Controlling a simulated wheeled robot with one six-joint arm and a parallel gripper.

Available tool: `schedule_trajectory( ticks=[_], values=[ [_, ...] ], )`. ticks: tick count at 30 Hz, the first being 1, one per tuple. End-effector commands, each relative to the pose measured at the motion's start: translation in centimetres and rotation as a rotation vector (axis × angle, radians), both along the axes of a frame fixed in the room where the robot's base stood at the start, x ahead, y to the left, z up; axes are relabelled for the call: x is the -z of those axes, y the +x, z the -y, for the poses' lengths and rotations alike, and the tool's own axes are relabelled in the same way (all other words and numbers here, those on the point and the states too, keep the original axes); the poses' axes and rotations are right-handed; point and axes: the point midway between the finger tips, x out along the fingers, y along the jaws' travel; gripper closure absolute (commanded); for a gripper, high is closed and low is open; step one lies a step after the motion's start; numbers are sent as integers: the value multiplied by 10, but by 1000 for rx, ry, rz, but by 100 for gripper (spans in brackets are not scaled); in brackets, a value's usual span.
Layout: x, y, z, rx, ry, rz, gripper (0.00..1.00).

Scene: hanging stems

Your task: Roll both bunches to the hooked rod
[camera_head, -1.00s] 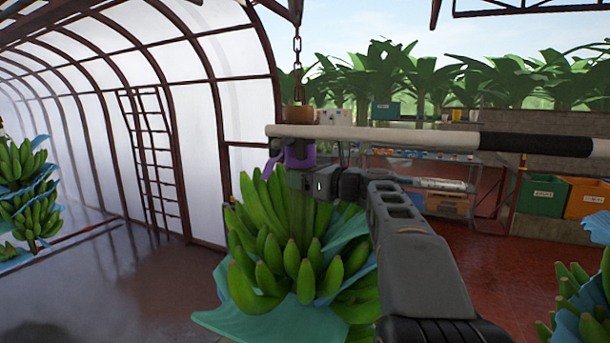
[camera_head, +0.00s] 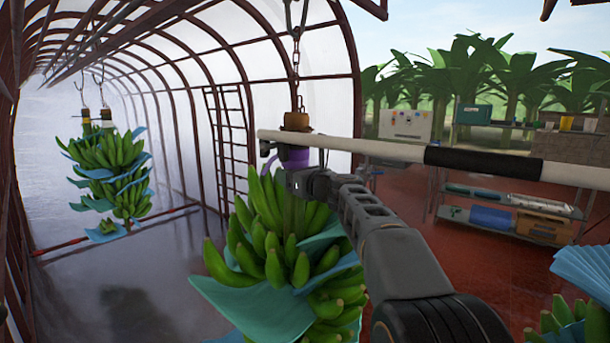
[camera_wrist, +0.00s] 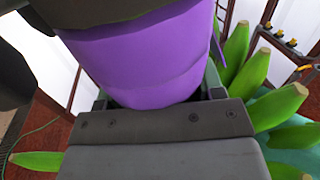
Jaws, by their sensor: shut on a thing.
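A green banana bunch (camera_head: 262,240) with blue sheets hangs at centre from a rusty chain (camera_head: 296,75). A purple band (camera_head: 288,158) wraps the top of its stem. My gripper (camera_head: 297,184) is shut on this stem at or just below the band. In the wrist view the purple band (camera_wrist: 145,55) fills the space above the gripper. A second bunch (camera_head: 560,318) is partly visible at the lower right, cut off by the frame. A white rod with a black sleeve (camera_head: 480,160) runs from the held bunch's top to the right edge; its left end has a small dark fitting.
Other bunches (camera_head: 110,170) with blue sheets hang at the far left. A red bar (camera_head: 165,218) lies low across the floor there. A ladder (camera_head: 228,140) stands by the tunnel wall. Shelves with bins (camera_head: 500,215) stand at the right. The floor between is clear.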

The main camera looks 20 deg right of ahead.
Motion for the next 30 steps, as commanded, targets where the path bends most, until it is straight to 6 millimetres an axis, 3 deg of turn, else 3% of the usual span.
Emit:
schedule_trajectory(
  ticks=[6, 20, 21, 28, 30],
  values=[
    [9, 13, -15, -4, -11, -13, 81],
    [8, 16, -28, -17, -13, -11, 81],
    [8, 16, -28, -18, -13, -10, 37],
    [6, 16, -27, -16, -9, -7, 15],
    [5, 16, -26, -15, -9, -6, 14]
  ],
)
